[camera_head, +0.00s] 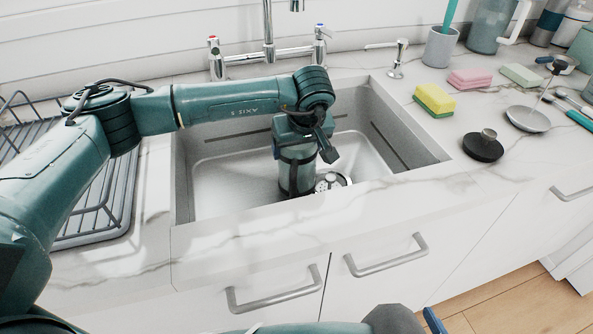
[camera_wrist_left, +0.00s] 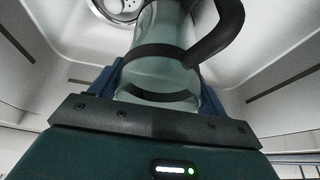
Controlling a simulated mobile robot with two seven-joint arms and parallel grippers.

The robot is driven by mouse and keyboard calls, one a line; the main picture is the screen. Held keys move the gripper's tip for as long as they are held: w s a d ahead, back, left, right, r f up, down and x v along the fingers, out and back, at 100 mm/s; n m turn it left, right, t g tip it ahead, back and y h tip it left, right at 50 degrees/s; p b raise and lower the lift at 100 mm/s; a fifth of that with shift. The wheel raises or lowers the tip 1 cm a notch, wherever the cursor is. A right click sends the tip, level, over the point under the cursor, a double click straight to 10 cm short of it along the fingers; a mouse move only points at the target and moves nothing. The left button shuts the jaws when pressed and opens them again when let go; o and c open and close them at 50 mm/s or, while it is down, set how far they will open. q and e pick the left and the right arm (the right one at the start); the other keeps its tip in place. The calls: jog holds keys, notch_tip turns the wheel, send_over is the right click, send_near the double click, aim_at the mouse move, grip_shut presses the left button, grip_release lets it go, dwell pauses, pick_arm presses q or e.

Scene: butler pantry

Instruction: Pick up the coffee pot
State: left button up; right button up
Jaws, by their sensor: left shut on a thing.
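The coffee pot (camera_head: 297,175) is in the sink basin, a clear, greenish vessel with dark bands and a black handle. It also shows in the left wrist view (camera_wrist_left: 163,72), with its handle curving up to the right. My left gripper (camera_head: 296,140) reaches down into the sink from above and is shut on the pot. Its blue fingers (camera_wrist_left: 158,85) lie on either side of the pot body in the left wrist view. Whether the pot's base touches the basin floor is not clear. Part of what seems to be my right gripper (camera_head: 432,320) shows at the bottom edge.
The sink (camera_head: 222,185) has raised walls and a drain (camera_head: 333,181) beside the pot. The tap (camera_head: 268,45) stands behind. A dish rack (camera_head: 95,205) is at left. Sponges (camera_head: 434,99), a black lid-like disc (camera_head: 483,146) and other items lie on the right counter.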

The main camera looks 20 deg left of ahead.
pick_arm(q)
jog(key=c, duration=0.7)
jog(key=shift+r, duration=0.15)
jog(key=shift+w+r, duration=0.1)
